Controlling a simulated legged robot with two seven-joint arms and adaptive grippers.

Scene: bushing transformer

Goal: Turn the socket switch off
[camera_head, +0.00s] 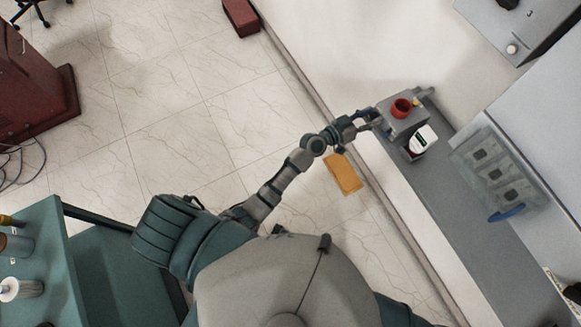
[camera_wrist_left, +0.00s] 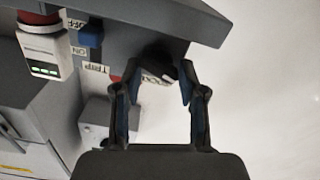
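My left gripper (camera_head: 368,121) reaches the near side of a grey control box (camera_head: 401,122) on the bench in the head view. In the left wrist view, my left gripper (camera_wrist_left: 153,78) is open, with its two fingers apart. A black knob (camera_wrist_left: 160,62) on the box panel shows between and beyond the fingertips; I cannot tell whether they touch it. A blue switch (camera_wrist_left: 90,34) with OFF and ON labels sits to the left of the fingers. A red round socket (camera_head: 401,107) and a white device (camera_head: 423,139) are on the box. My right gripper is not in view.
A TRIP label and a bit of red are left of the fingers in the wrist view. A transparent panel (camera_head: 498,172) stands further along the bench. An orange flat object (camera_head: 343,174) shows below my left forearm. Right of the box is open white surface in the wrist view.

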